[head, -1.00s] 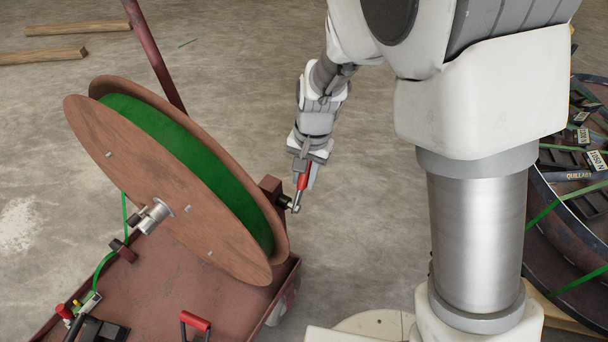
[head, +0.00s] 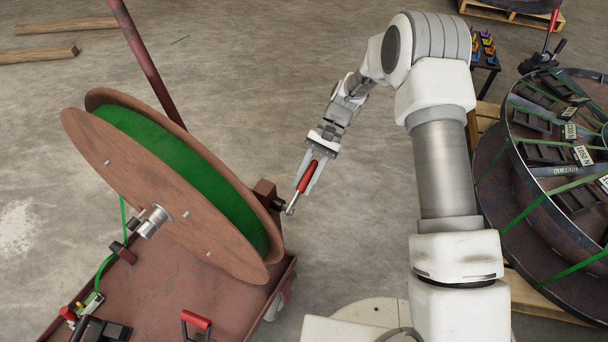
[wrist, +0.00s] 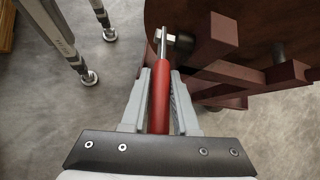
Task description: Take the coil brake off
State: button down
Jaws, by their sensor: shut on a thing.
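The coil brake is a lever with a red handle (head: 308,174) and a metal shank, on the right side of the reel stand. Its shank meets a dark pivot (head: 277,204) beside the brown block at the reel's axle. My gripper (head: 305,181) is shut on the red handle, which leans up and to the right from the pivot. In the wrist view the red handle (wrist: 160,98) lies between both fingers, with its metal shank running to the dark hub. The reel (head: 160,195) with green line stands tilted on the red cart.
The red cart bed (head: 150,285) holds a red-handled part and small fittings at lower left. A large dark reel with green straps (head: 495,190) sits on a pallet at right. Timbers (head: 40,54) lie at upper left. The floor between cart and arm is clear.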

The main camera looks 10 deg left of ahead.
jog(key=shift+w+f+g+y+b, duration=0.15)
jog(key=shift+f+g+y+b, duration=0.55)
jog(key=shift+f+g, duration=0.55)
jog(key=shift+r+g, duration=0.1)
jog(key=shift+g, duration=0.15)
jog(key=c, duration=0.7)
grip_release()
jog(key=v, duration=1.2)
jog(key=shift+p, duration=0.3)
